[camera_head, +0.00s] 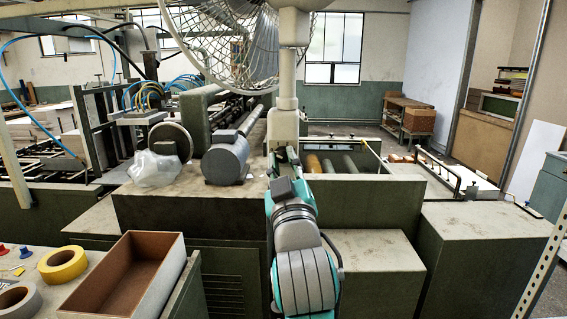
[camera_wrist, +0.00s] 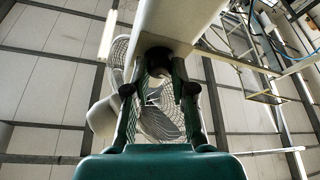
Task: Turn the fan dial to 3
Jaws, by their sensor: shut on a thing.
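The fan (camera_head: 225,35) has a white wire cage and stands on a pale column (camera_head: 287,70) at the top centre of the head view. In the wrist view the fan cage (camera_wrist: 165,122) shows behind my fingers, below a pale housing (camera_wrist: 178,22). A dark round dial (camera_wrist: 157,57) sits on the underside of that housing. My gripper (camera_wrist: 158,75) points up at it, shut on the dial with a finger on each side. The dial's marks and setting cannot be read. In the head view my gripper (camera_head: 284,158) is small against the column, and the dial cannot be made out.
A grey motor (camera_head: 226,158) and a clear plastic bag (camera_head: 155,168) lie on the machine top left of the column. An open cardboard box (camera_head: 125,275) and a yellow tape roll (camera_head: 62,265) are at the lower left. Rollers (camera_head: 330,163) lie right of the column.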

